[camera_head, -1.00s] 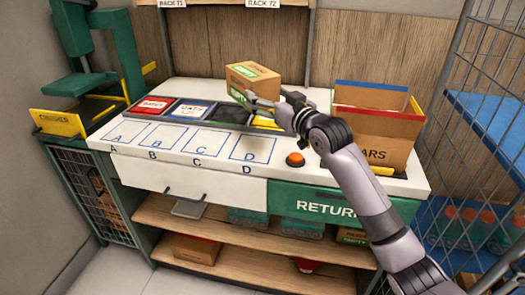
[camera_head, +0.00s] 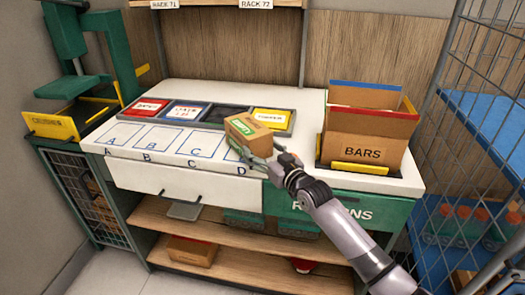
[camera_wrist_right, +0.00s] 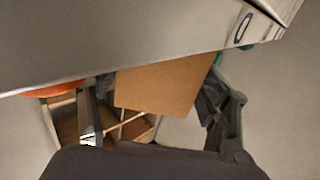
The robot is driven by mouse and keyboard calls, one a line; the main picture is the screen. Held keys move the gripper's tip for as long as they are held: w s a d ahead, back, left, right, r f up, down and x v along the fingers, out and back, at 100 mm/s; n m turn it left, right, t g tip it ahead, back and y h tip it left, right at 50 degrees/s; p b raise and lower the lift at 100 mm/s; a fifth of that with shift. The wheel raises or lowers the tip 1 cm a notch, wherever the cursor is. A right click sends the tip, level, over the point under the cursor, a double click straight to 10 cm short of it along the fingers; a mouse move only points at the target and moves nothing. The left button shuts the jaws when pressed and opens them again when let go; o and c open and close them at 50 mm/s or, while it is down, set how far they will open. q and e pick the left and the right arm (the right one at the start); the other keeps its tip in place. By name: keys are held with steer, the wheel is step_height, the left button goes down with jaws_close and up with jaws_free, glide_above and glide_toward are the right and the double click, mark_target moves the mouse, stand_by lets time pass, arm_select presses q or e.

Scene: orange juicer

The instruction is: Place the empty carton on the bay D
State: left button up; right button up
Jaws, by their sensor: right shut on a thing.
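In the right wrist view the carton (camera_wrist_right: 165,85) is a plain brown face between the two fingers (camera_wrist_right: 155,108). Bay D (camera_head: 231,156) is a blue outline at the right end of the row of bays; the carton and gripper cover most of it. I cannot tell whether the carton touches the counter. My left gripper is not in view.
Bays A (camera_head: 121,133), B (camera_head: 155,138) and C (camera_head: 196,145) are bare. Behind them is a row of coloured trays (camera_head: 185,112). An open BARS box (camera_head: 360,143) stands to the right. A green crusher (camera_head: 75,60) is at the left, a wire cage (camera_head: 480,120) at the right.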

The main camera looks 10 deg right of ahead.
steer(key=o, duration=1.2)
steer(key=v, duration=1.2)
steer(key=shift+r, duration=0.1)
